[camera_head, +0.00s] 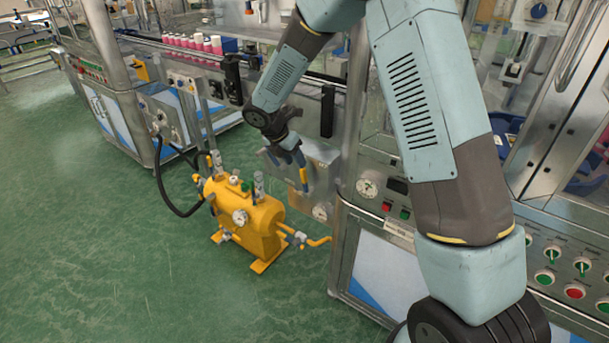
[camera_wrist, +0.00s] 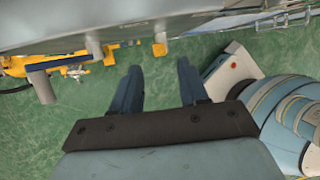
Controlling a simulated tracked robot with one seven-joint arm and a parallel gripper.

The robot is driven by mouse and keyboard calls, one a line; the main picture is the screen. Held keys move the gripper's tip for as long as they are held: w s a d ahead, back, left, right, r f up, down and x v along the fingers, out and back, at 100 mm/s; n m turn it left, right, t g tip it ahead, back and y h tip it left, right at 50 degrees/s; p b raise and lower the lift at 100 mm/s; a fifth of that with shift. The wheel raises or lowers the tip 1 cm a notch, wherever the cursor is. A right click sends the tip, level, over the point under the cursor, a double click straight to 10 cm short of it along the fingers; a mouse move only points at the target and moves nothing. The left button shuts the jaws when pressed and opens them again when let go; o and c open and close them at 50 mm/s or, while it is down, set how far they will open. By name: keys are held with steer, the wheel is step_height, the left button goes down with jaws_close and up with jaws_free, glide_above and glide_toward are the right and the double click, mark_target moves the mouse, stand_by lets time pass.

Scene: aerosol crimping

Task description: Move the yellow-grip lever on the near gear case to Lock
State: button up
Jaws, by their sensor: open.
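The yellow-grip lever (camera_head: 304,176) hangs close to upright on the front of a grey metal gear case (camera_head: 325,158) in the head view. My gripper (camera_head: 289,160) points down just left of and above the yellow grip, with its blue fingers apart. In the wrist view my gripper (camera_wrist: 158,74) is open and empty, with green floor between the fingers. A small yellow piece (camera_wrist: 160,49) shows at the grey machine edge beyond the fingertips; I cannot tell whether it is the grip. The Lock marking cannot be read.
A yellow tank (camera_head: 250,222) with gauges and valves stands on the floor below left, with a black hose (camera_head: 166,190). A panel with a gauge (camera_head: 367,187) and buttons is right of the case. Green floor (camera_head: 90,240) is clear at left.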

mark_target(303, 182)
steer(key=x, duration=0.8)
steer(key=shift+d+f, duration=0.1)
jaws_close()
stand_by(0.4)
